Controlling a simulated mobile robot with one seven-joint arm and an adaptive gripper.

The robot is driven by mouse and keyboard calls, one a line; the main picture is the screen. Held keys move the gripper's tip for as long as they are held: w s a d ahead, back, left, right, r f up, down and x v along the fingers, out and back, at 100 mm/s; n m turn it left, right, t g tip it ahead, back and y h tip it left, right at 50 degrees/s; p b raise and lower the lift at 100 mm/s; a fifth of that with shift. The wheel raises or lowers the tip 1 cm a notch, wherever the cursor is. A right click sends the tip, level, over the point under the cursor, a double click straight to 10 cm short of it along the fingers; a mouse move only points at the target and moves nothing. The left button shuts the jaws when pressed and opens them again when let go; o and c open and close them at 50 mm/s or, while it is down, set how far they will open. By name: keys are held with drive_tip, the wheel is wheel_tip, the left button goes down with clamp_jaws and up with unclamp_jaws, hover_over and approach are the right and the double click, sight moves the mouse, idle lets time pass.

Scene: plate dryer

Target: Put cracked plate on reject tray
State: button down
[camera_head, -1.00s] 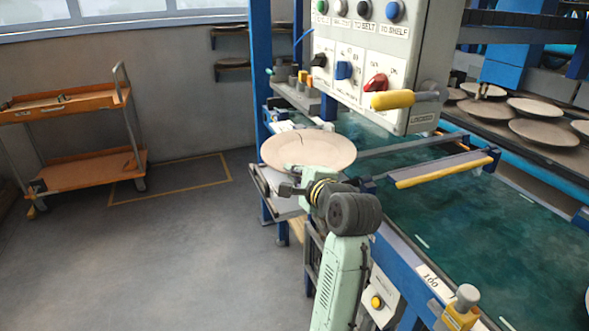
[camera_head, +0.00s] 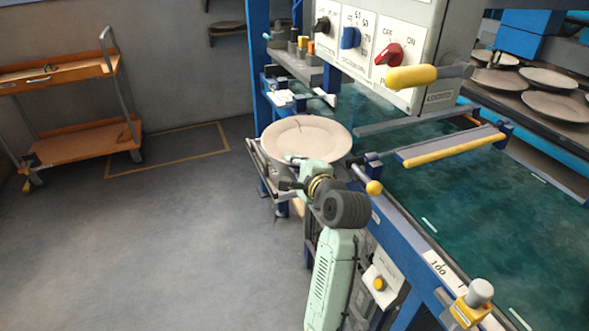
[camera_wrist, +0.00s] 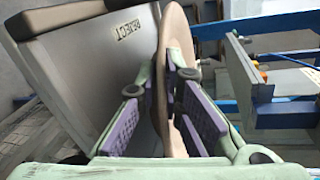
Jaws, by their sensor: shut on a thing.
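The plate (camera_head: 304,140) is pale beige and round, and a dark crack line shows near its far rim. My gripper (camera_wrist: 172,85) is shut on the plate's edge, with purple pads on either side of it in the wrist view. In the head view my wrist is at the plate's near side, and the plate is held roughly level. The reject tray (camera_wrist: 85,60) is grey with a "REJECT" label and lies close beside the plate's face. In the head view its edge (camera_head: 262,172) shows below and left of the plate. I cannot tell whether they touch.
A control box (camera_head: 375,45) with knobs and a yellow handle (camera_head: 415,76) hangs right of the plate. A green conveyor belt (camera_head: 440,190) runs at the right. More plates (camera_head: 555,106) lie behind. An orange trolley (camera_head: 85,143) stands left, with clear floor between.

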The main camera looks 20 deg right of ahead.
drive_tip(key=shift+f, duration=0.9)
drive_tip(key=shift+f, duration=0.2)
drive_tip(key=c, duration=2)
unclamp_jaws()
drive_tip(key=shift+f, duration=0.1)
